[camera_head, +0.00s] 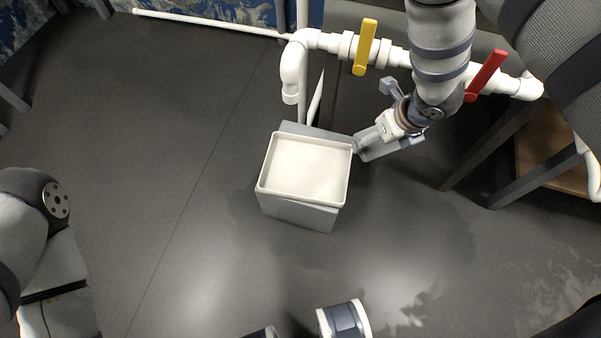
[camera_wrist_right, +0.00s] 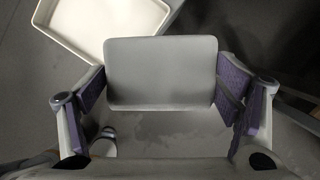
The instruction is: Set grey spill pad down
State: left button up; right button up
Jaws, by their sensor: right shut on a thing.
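The grey spill pad (camera_wrist_right: 160,72) is a flat slab with rounded corners. In the right wrist view it lies between the two purple-lined fingers of my right gripper (camera_wrist_right: 165,95), which is shut on it. In the head view my right gripper (camera_head: 376,138) is just right of a white tray (camera_head: 263,188) on a grey stand (camera_head: 295,212). The pad is partly hidden there by the gripper. I cannot tell its height above the floor. My left arm shows at the left edge, but its gripper is out of view.
A white pipe (camera_head: 325,41) with a yellow valve handle (camera_head: 365,47) and a red valve handle (camera_head: 486,75) runs behind the tray. A darker, wet-looking patch (camera_head: 425,215) spreads on the floor around the stand. A wooden-topped table (camera_head: 550,150) stands at right. The floor at left is clear.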

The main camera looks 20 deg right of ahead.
notch_tip(320, 180, down, 6)
jog(key=s+a+n+g+y+b, duration=0.1)
jog(key=a+n+y+b, duration=0.2)
jog(key=n, duration=0.6)
jog(key=n+b, duration=0.2)
jog(key=b, duration=0.7)
send_over(304, 171)
jog(key=d, duration=0.1)
jog(key=shift+g, duration=0.4)
jog(key=f, duration=1)
jog(key=shift+s+d, duration=0.2)
jog(key=shift+s, duration=0.2)
jog(key=x, duration=0.2)
jog(key=b+x, duration=0.1)
jog(key=shift+d+f, duration=0.25)
jog(key=shift+f, duration=0.25)
jog(key=shift+r, duration=0.25)
jog(key=shift+c, duration=0.6)
jog(key=o, duration=1.2)
jog(key=shift+f, duration=0.15)
jog(key=shift+c, duration=0.2)
pick_arm(q)
jog(key=s+f+g, duration=0.2)
jog(key=s+f, duration=0.2)
jog(key=f, duration=0.7)
jog(key=shift+f, duration=0.15)
jog(key=shift+s, duration=0.1)
